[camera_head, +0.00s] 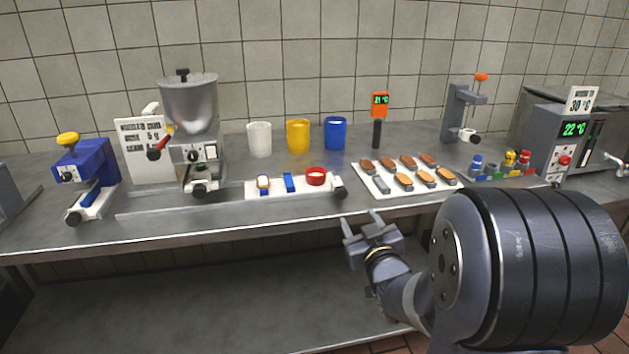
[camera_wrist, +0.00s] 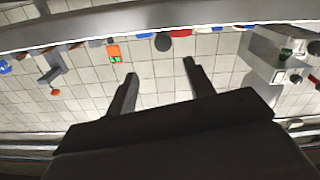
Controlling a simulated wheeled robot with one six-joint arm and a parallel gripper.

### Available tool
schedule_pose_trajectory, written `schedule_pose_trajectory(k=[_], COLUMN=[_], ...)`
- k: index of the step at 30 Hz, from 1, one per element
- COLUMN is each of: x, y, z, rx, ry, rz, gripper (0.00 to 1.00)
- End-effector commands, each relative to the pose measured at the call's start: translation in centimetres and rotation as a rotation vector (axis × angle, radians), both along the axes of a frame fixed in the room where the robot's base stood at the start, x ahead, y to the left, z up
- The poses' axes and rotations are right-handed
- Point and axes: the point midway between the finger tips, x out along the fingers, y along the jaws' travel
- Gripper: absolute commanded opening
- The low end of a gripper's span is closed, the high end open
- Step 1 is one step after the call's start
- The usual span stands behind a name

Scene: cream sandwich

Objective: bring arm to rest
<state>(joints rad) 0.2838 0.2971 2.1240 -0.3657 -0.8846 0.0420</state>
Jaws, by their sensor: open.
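My gripper (camera_head: 362,226) is open and empty in the head view. It hangs in front of the counter's front edge, below the tray of cookies, and touches nothing that I can see. In the wrist view my gripper (camera_wrist: 158,84) shows two fingers spread apart with only the tiled wall behind them. My arm's large dark joint fills the lower right of the head view.
A lower shelf (camera_head: 200,300) is bare.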

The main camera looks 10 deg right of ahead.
Motion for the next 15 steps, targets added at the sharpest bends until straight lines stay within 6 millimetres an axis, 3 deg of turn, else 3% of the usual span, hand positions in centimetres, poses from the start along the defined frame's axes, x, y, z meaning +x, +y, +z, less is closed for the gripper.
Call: schedule_pose_trajectory(k=[15], x=[8.5], y=[0.2], z=[0.0], rx=[-0.001], ry=[0.001], rz=[0.004], gripper=[0.50])
